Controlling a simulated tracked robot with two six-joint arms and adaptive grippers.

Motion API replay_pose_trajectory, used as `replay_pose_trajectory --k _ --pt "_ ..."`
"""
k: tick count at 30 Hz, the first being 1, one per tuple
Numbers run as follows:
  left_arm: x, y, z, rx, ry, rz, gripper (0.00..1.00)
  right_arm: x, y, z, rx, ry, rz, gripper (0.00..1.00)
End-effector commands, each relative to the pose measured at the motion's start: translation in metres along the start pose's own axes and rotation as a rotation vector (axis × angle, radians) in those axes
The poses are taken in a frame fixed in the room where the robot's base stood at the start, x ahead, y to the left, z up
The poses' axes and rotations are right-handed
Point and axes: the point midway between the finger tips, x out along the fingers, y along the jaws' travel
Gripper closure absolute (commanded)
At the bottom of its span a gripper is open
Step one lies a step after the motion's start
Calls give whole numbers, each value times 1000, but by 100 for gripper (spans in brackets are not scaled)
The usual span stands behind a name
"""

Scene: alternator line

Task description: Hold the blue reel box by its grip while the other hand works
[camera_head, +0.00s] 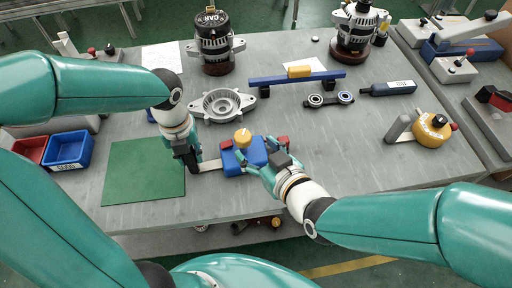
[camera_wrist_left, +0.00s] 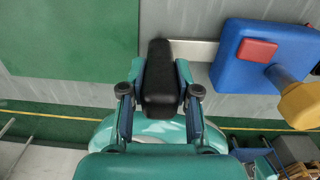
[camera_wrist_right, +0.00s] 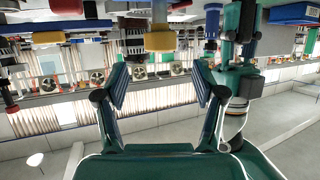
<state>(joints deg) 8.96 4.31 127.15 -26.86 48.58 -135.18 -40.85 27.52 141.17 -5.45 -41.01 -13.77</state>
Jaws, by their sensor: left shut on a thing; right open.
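The blue reel box (camera_head: 250,155) sits near the bench's front edge, with a yellow knob (camera_head: 242,137) on top and red pads. It also shows at the right of the left wrist view (camera_wrist_left: 262,68). A pale metal bar (camera_head: 209,166) runs from its left side to a black grip (camera_wrist_left: 160,80). My left gripper (camera_head: 187,156) is shut on this grip, one finger on each side. My right gripper (camera_head: 263,160) is at the box's right side, open. In the right wrist view its fingers (camera_wrist_right: 160,85) stand apart with nothing between them; contact with the box is unclear.
A green mat (camera_head: 143,185) lies left of the grip. Blue and red bins (camera_head: 68,150) stand further left. A metal housing (camera_head: 222,104), a blue bar (camera_head: 297,79) and alternators (camera_head: 215,50) lie behind. A yellow-topped fixture (camera_head: 432,127) stands right. Bench between is clear.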

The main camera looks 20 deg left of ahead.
Motion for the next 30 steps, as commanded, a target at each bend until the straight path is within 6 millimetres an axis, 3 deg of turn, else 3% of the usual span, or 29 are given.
replay_pose_trajectory --k 11,12,16,26,30 --pt "0 0 0 0 -1 0 100 0 0 0 0 0 0 31" --pt "0 0 0 0 -1 0 62 0 0 0 0 0 0 31" --pt "0 0 0 0 -1 0 41 0 0 0 0 0 0 31" --pt "-1 0 0 0 -1 0 40 0 0 0 0 0 0 31" --pt "-10 -1 1 -1 -4 -2 40 0 0 0 0 0 0 31"
